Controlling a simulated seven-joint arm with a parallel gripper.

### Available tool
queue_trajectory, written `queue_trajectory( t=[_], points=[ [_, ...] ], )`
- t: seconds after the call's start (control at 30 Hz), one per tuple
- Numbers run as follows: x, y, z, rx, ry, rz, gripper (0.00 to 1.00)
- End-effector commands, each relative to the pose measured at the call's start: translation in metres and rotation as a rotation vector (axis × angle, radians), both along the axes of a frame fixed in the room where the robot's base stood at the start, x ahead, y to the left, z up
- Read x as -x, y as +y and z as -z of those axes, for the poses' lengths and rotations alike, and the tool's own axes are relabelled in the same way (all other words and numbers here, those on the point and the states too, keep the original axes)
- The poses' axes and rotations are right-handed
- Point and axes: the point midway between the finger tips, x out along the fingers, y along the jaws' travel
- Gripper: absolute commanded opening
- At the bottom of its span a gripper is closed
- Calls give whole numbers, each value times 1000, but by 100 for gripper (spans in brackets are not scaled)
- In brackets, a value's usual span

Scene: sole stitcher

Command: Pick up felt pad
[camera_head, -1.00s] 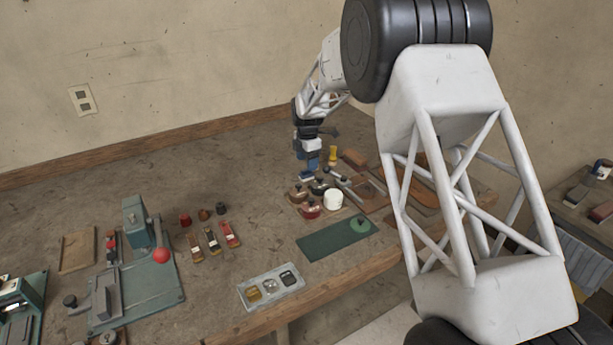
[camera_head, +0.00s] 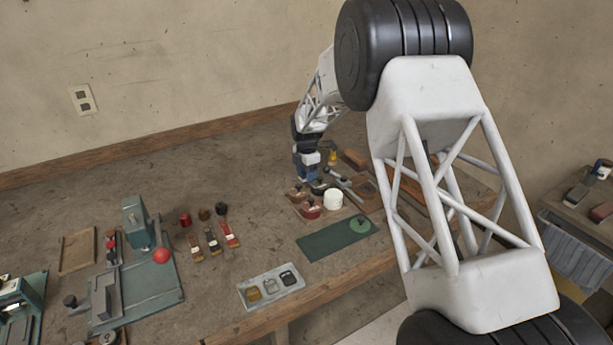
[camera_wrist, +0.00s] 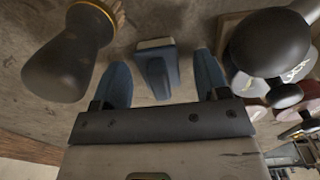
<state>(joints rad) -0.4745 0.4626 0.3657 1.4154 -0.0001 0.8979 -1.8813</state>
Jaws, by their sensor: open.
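A small blue block with a pale cream edge (camera_wrist: 155,66), which looks like the felt pad, lies on the bench in the wrist view. My gripper (camera_wrist: 161,62) is open, with one blue finger on each side of the block and gaps showing between. In the head view my gripper (camera_head: 307,178) is low over the back right of the bench, beside a group of small pots. I cannot make out the block there; the gripper hides that spot.
A dark brush-like handle (camera_wrist: 68,62) stands close left of the fingers; black-knobbed lids (camera_wrist: 270,45) crowd the right. A white jar (camera_head: 333,199) and red pot (camera_head: 310,211) stand near. A green mat (camera_head: 330,240) lies in front. The bench (camera_head: 120,185) is clear at back left.

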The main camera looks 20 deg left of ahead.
Motion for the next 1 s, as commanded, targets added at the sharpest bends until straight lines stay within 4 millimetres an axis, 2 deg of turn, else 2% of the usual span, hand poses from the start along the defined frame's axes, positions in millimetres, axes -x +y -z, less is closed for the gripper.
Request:
queue_trajectory(
  t=[0.27,0.6,1.0],
  points=[
    [0,0,0,0,0,0,68],
    [0,0,0,0,0,0,16],
    [0,0,-6,-1,-1,0,15]
  ],
)
